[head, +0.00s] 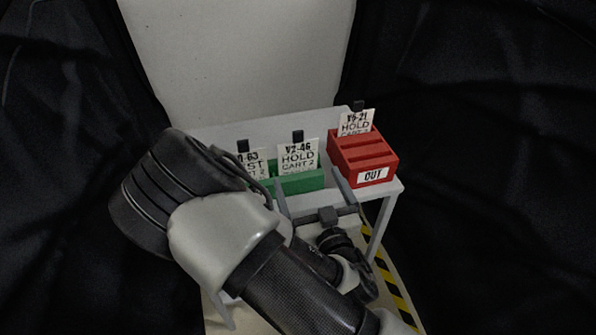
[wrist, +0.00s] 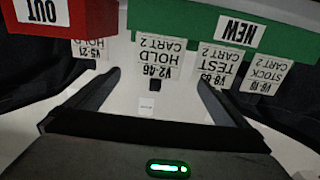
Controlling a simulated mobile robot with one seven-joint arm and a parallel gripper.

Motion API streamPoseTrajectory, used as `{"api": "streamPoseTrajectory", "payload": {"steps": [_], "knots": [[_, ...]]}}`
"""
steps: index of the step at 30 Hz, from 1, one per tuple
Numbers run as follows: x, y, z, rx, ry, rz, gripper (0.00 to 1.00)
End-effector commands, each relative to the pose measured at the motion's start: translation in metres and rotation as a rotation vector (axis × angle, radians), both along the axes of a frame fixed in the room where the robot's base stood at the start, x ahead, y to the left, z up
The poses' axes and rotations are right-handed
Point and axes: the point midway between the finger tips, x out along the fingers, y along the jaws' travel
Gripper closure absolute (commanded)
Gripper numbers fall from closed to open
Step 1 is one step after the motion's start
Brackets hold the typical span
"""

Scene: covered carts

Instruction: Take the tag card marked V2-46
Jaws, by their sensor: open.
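The tag card marked V2-46 (head: 298,157) reads HOLD, CART 2 and has a black tab on top. It stands upright in the green holder (head: 300,182) on the cart's shelf. It also shows upside down near the middle of the wrist view (wrist: 157,62). My gripper (head: 306,180) is open and empty in front of the green holder. In the wrist view its two fingers (wrist: 158,80) lie on either side of the V2-46 card, apart from it. I cannot tell how far the fingertips are from the card in depth.
A red OUT box (head: 363,158) right of the green holder bears another HOLD card (head: 356,122). In the wrist view, a TEST card (wrist: 215,65) and a STOCK card (wrist: 265,75) hang beside the V2-46 card under the NEW label (wrist: 237,31). Black covers flank the cart.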

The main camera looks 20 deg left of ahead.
Motion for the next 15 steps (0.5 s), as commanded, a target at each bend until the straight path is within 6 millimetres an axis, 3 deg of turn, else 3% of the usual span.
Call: {"api": "streamPoseTrajectory", "payload": {"steps": [2,9,15], "knots": [[0.007,0.005,-0.007,0.004,-0.003,0.000,0.00],[0.041,0.024,0.001,-0.001,-0.001,-0.001,0.00],[0.053,0.031,0.001,-0.001,0.001,-0.002,0.00]]}}
